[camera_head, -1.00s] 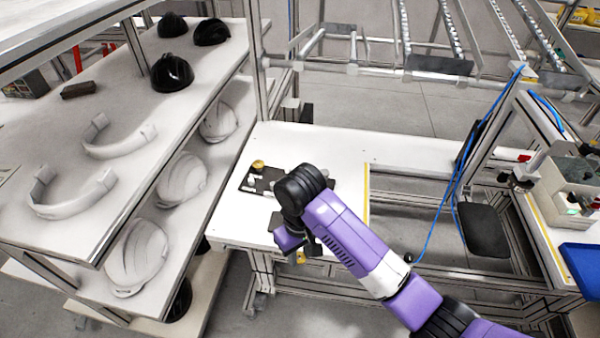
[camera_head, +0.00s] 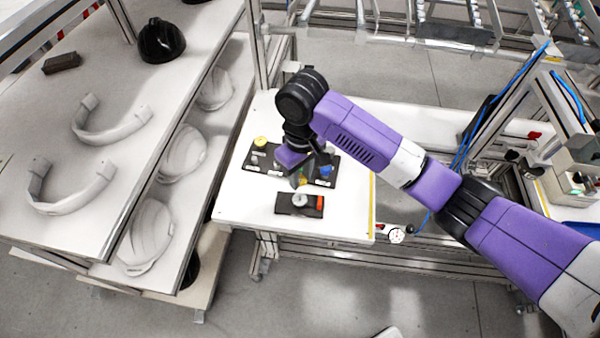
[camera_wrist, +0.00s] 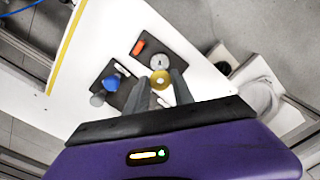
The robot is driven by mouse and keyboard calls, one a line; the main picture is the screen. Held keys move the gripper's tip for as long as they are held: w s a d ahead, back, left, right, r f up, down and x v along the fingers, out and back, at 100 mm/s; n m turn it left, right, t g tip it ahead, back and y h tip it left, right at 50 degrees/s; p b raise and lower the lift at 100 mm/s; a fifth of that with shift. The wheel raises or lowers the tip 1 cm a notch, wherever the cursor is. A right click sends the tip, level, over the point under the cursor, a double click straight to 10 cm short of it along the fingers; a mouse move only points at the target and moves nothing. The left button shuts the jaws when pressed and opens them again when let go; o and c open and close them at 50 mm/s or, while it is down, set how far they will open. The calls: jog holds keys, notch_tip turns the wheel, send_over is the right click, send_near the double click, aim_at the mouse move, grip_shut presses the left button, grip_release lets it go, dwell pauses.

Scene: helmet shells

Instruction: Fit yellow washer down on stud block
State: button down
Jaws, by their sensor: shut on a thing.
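The yellow washer (camera_wrist: 160,79) is between the tips of my gripper (camera_wrist: 162,88) in the wrist view. In the head view it is a small yellow spot (camera_head: 302,181) under my gripper (camera_head: 299,176). My gripper is shut on it. A dark flat block (camera_head: 285,204) with a round grey piece and an orange piece lies in front of my gripper, near the table's front edge. It looks like the stud block. In the wrist view this block (camera_wrist: 150,52) is just beyond the washer. I cannot tell the washer's height above the table.
A dark tray (camera_head: 252,163) behind my gripper holds a yellow round piece (camera_head: 261,142) and a blue piece (camera_head: 326,170). My arm hides part of it. Shelves (camera_head: 110,205) with helmet shells stand close on the left. The white table (camera_head: 340,215) is clear right of the block.

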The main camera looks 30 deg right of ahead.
aim_at(300, 196)
jog(key=shift+f+b, duration=1.5)
jog(key=shift+f, duration=1.4)
jog(key=shift+p, duration=1.05)
jog(key=shift+f+b, duration=0.6)
jog(key=shift+f, duration=1)
jog(key=shift+r, duration=0.1)
jog(key=shift+r+p, duration=1.1)
jog(key=shift+r, duration=0.1)
dwell(1.2)
